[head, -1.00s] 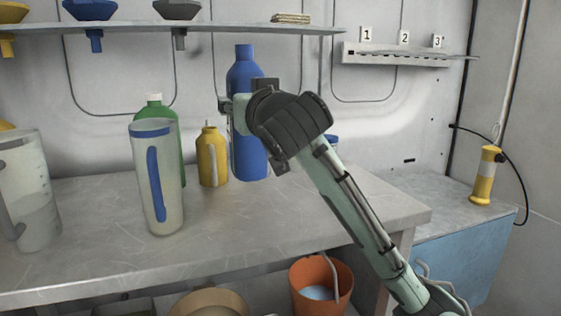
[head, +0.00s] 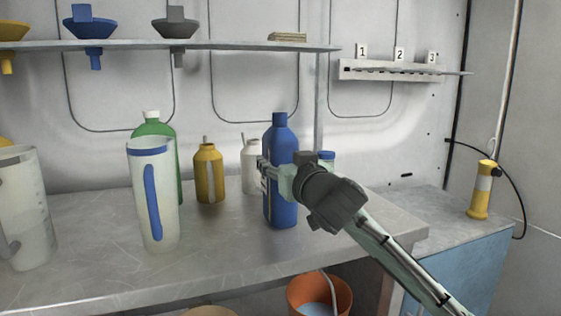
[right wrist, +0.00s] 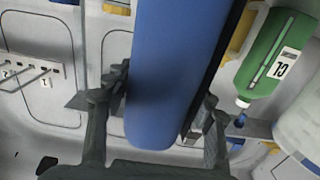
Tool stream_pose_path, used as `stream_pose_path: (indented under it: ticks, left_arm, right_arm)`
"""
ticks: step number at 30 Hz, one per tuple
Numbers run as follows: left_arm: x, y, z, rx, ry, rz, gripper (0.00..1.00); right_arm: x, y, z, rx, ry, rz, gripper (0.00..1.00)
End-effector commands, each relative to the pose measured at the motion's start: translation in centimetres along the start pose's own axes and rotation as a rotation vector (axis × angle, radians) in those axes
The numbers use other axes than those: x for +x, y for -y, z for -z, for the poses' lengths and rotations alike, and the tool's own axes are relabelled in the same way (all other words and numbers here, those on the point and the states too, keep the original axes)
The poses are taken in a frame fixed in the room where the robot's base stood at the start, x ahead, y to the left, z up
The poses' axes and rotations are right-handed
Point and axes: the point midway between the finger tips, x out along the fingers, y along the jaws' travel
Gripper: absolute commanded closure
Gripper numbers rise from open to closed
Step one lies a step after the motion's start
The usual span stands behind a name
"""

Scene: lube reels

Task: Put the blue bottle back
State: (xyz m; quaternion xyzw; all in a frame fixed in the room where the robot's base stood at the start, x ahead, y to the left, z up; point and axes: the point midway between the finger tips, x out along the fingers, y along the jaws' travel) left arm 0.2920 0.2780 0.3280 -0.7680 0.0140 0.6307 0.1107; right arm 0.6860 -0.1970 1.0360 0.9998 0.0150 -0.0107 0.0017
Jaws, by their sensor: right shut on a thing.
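The blue bottle (head: 281,205) is upright over the right part of the bench (head: 225,265), its cap uppermost. My right gripper (head: 275,175) is shut on its side, with its arm coming in from the lower right. I cannot tell whether the base touches the bench top. In the right wrist view the blue bottle (right wrist: 172,65) fills the space between the two dark fingers (right wrist: 158,120). My left gripper is in neither view.
A white bottle (head: 251,168) and a blue-capped container (head: 327,157) stand close behind. A yellow bottle (head: 209,175), green bottle (head: 153,128), blue-handled jug (head: 154,205) and clear jug (head: 22,215) stand to the left. A shelf (head: 230,45) with funnels runs above. The front bench is clear.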

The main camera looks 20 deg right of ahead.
Motion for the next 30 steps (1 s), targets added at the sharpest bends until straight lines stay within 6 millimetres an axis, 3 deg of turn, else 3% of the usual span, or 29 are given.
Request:
stream_pose_path:
  ticks: [9,10,14,26,28,30]
  left_arm:
    - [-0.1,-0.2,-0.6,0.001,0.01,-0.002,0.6]
    - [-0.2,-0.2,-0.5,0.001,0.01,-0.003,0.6]
    - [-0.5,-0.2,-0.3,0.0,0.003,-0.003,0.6]
    - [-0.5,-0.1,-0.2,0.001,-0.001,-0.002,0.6]
    - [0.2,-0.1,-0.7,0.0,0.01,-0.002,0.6]
    - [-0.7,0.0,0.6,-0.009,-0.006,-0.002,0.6]
  right_arm:
    - [0.0,0.0,0.0,0.001,-0.005,0.001,1.0]
    - [0.0,0.0,-0.2,0.0,0.0,0.0,0.42]
    - [0.0,0.0,-0.2,0.0,0.0,0.0,0.25]
    - [0.0,0.0,0.2,-0.001,-0.001,0.0,0.24]
    - [-1.0,0.1,0.0,0.0,-0.001,0.002,0.24]
    - [-2.2,0.1,-0.1,-0.001,-0.002,0.002,0.24]
